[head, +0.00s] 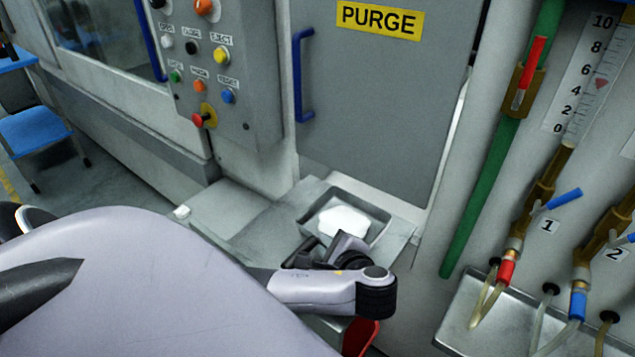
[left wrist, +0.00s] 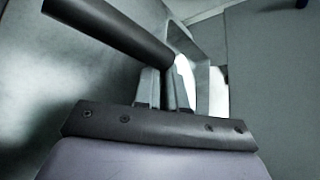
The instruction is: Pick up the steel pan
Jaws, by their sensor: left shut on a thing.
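The steel pan (head: 375,226) is a shallow grey rectangular pan with a white lump (head: 343,222) in it. It sits on the grey metal ledge below the PURGE door in the head view. My left gripper (head: 328,248) is at the pan's near side. In the left wrist view my left gripper (left wrist: 165,88) is shut on a dark round bar (left wrist: 115,22), which looks like the pan's handle. The pan's rim (left wrist: 203,60) shows just beyond the fingers. My left arm hides the near part of the ledge. My right gripper is not seen.
The grey door with the PURGE sign (head: 380,20) and a blue handle (head: 302,75) stands behind the pan. A button panel (head: 220,60) is at upper left. A green pipe (head: 490,190) and valves with hoses are at right. Something red (head: 360,337) shows below the ledge.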

